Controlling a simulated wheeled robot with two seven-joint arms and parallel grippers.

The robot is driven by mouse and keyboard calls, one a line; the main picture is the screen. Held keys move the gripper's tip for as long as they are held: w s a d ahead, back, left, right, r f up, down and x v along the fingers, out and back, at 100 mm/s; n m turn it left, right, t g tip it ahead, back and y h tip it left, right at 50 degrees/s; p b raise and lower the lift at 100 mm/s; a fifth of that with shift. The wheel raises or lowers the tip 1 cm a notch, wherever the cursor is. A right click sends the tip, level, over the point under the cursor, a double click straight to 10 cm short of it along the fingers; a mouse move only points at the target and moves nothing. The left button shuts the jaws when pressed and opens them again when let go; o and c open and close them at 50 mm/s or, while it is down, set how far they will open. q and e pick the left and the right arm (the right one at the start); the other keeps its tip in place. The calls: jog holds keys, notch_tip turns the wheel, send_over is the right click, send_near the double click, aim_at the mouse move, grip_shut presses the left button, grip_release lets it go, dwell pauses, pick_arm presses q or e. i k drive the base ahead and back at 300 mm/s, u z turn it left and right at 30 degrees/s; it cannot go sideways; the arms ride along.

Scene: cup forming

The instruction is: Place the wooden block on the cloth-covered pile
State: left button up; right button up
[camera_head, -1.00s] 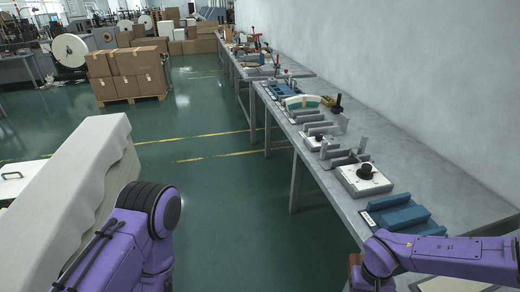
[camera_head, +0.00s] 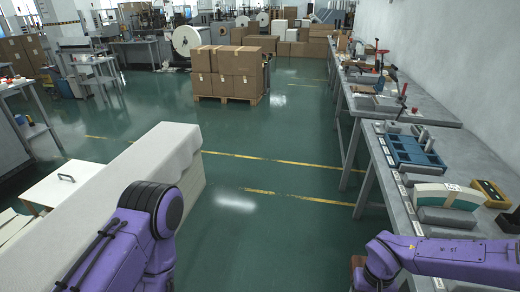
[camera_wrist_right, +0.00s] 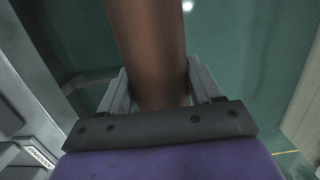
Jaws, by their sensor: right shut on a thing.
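The cloth-covered pile (camera_head: 150,165) is a long pale block shape at the left in the head view, with a white cloth draped over its top. The wooden block (camera_wrist_right: 152,50) is brown and fills the upper middle of the right wrist view, between the two fingers of my right gripper (camera_wrist_right: 158,90), which is shut on it. In the head view only a small brown part of the block (camera_head: 357,262) shows beside my purple right arm, low on the right and well apart from the pile. My left arm covers the near part of the pile; its gripper is out of view.
A grey workbench (camera_head: 385,160) with blue fixtures (camera_head: 412,152) and tools runs along the right wall. Cardboard boxes (camera_head: 235,70) stand on a pallet ahead. A white-topped cabinet (camera_head: 62,182) is left of the pile. Green floor between pile and bench is free.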

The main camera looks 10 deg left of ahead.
aim_at(112, 184)
jog(key=u, duration=0.5)
jog(key=i, duration=2.1)
jog(key=u, duration=1.8)
jog(key=i, duration=1.35)
jog(key=u, duration=1.15)
